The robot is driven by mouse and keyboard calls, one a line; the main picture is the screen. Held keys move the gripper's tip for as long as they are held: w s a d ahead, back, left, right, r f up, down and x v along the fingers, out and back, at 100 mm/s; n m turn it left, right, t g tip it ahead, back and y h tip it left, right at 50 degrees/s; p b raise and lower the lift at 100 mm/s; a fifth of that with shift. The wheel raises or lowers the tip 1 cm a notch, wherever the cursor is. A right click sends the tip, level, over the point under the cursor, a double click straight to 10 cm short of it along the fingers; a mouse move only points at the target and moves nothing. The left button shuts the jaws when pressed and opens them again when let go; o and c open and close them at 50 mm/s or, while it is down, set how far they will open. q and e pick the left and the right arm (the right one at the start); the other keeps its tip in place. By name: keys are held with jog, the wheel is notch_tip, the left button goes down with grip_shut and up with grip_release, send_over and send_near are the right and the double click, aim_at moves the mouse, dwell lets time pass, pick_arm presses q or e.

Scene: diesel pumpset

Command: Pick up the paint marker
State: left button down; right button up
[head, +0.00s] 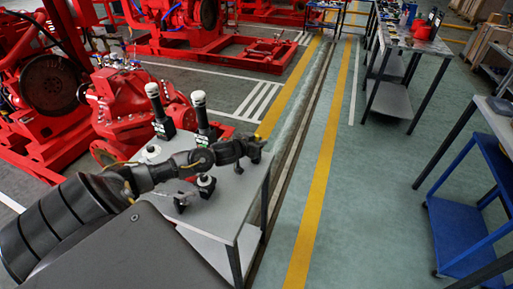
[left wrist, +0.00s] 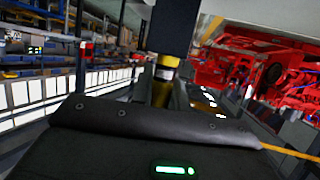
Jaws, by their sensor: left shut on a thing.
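My left gripper (head: 254,148) reaches across the grey table from the left, its fingers over or past the table's right edge. It is shut on a small yellow and dark thing, seemingly the paint marker (head: 258,137), of which only a tiny yellow bit shows in the head view. In the left wrist view a yellow, dark-banded piece of the marker (left wrist: 165,68) shows below a dark block, beyond my gripper's black body. The rest of the marker is hidden. My right gripper is not in view.
On the grey table (head: 247,205) stand two tall black instruments with white tops (head: 153,103) (head: 201,113) and several small fittings. Red pumpsets (head: 125,105) stand behind on the left. A blue trolley (head: 465,235) is at the right. The green floor between is clear.

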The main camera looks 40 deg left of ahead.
pick_arm(q)
notch_tip(320, 180, up, 10)
jog(key=shift+p, duration=0.3)
dwell(0.3)
